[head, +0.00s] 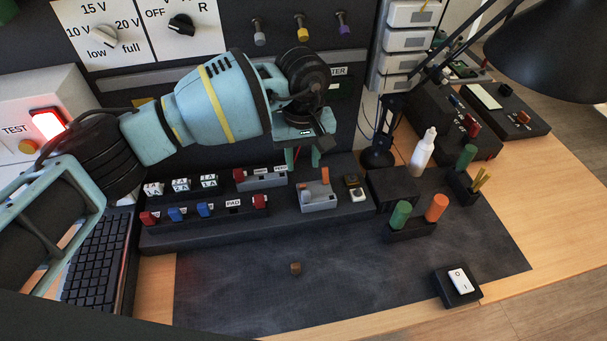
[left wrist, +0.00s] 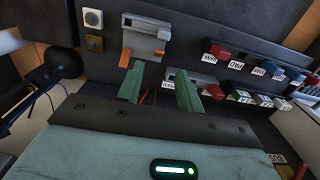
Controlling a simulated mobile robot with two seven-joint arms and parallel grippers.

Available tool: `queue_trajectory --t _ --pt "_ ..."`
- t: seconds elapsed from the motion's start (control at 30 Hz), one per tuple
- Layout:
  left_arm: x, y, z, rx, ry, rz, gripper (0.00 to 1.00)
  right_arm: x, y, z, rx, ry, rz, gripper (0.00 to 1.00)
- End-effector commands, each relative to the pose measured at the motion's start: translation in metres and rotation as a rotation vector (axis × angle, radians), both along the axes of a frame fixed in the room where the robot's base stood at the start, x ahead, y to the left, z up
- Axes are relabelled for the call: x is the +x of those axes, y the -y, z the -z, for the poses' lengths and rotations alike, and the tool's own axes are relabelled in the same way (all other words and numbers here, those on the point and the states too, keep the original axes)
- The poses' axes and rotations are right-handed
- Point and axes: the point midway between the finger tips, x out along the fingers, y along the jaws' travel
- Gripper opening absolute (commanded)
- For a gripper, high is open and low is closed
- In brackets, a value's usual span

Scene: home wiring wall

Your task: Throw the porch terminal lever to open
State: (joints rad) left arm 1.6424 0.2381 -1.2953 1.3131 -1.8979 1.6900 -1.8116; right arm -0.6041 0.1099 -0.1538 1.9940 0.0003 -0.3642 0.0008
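My left gripper (head: 302,156) hangs over the back of the dark terminal console, and its two green fingers are apart and empty in the left wrist view (left wrist: 159,88). A grey terminal block (head: 319,200) with an upright orange lever (head: 325,175) is just in front and to the right of the fingers. It also shows in the left wrist view (left wrist: 150,31), with orange parts on two sides. A second grey terminal (head: 266,179) with a red end lies close to the fingers. I cannot read for sure which terminal is labelled porch. My right gripper is out of view.
Red and blue connectors (head: 175,214) line the console's left part. A desk lamp base (head: 378,157) stands to its right. Green and orange cylinders (head: 437,207), a white bottle (head: 424,149) and a rocker switch (head: 459,280) are farther right. The dark mat (head: 370,280) is mostly clear.

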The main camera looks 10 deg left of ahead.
Motion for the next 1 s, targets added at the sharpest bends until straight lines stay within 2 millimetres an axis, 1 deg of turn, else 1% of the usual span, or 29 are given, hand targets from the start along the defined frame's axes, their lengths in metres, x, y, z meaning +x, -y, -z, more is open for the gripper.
queue_trajectory --t 0.13,0.3,0.5,0.67,0.9,0.93,1.0 --pt "-0.001 0.0 0.017 0.001 -0.003 -0.001 0.36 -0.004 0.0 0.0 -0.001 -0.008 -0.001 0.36" --pt "-0.001 0.0 0.043 0.0 -0.004 -0.002 0.36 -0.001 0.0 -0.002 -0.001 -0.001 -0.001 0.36" --pt "0.0 0.0 0.067 -0.001 -0.003 -0.001 0.36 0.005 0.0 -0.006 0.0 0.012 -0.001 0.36" --pt "0.0 0.0 0.075 0.0 -0.001 0.0 0.36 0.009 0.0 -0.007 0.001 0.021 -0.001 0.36" --pt "0.0 0.0 0.076 0.0 -0.001 0.0 0.36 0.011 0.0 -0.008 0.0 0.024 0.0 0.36" --pt "0.0 0.0 0.076 0.0 -0.001 0.0 0.35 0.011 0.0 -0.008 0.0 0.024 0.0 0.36" --pt "0.0 0.0 0.076 0.0 -0.001 0.0 0.26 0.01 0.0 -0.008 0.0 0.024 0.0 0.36"
